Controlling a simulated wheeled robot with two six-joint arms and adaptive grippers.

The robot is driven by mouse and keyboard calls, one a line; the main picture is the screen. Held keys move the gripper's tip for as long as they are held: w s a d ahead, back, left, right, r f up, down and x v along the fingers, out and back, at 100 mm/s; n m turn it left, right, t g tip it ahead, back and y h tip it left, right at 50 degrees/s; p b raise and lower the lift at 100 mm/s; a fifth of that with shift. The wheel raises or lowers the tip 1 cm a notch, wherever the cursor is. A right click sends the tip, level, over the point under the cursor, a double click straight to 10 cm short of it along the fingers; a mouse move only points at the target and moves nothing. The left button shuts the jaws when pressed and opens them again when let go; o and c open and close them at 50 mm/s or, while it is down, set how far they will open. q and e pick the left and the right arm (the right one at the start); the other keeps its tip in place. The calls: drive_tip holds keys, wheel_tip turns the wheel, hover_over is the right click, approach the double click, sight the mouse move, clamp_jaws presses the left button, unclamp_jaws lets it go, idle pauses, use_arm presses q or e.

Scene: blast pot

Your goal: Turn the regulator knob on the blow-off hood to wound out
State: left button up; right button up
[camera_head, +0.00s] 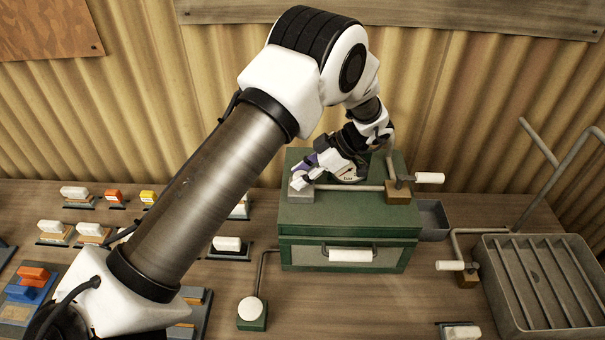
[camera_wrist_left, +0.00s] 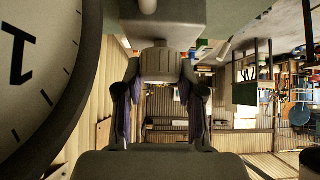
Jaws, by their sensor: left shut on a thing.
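The blow-off hood is the dark green box (camera_head: 345,218) on the bench, with a lid and a white front handle. A round gauge (camera_head: 350,176) stands on top, partly hidden by my wrist; its dial fills the left of the wrist view (camera_wrist_left: 35,70). My left gripper (camera_head: 305,172) reaches down to the hood's top left, beside the gauge. In the wrist view its two fingers (camera_wrist_left: 160,85) are closed on a grey block-like part (camera_wrist_left: 160,63), seemingly the regulator knob. Its setting cannot be read. My right gripper is not in view.
A pipe runs across the hood top to a white-handled crank (camera_head: 428,178) at right. A grey slatted tray (camera_head: 490,270) stands at the right. Several handled blocks (camera_head: 75,194) sit at the left. A white round knob on a stem (camera_head: 251,309) stands in front.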

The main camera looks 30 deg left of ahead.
use_arm(q)
drive_tip(key=o, duration=1.1)
drive_tip(key=shift+o, duration=0.3)
drive_tip(key=shift+a, duration=0.15)
drive_tip(key=v, duration=1.1)
drive_tip(key=shift+w+d+r, duration=0.2)
drive_tip(key=shift+d+r, duration=0.05)
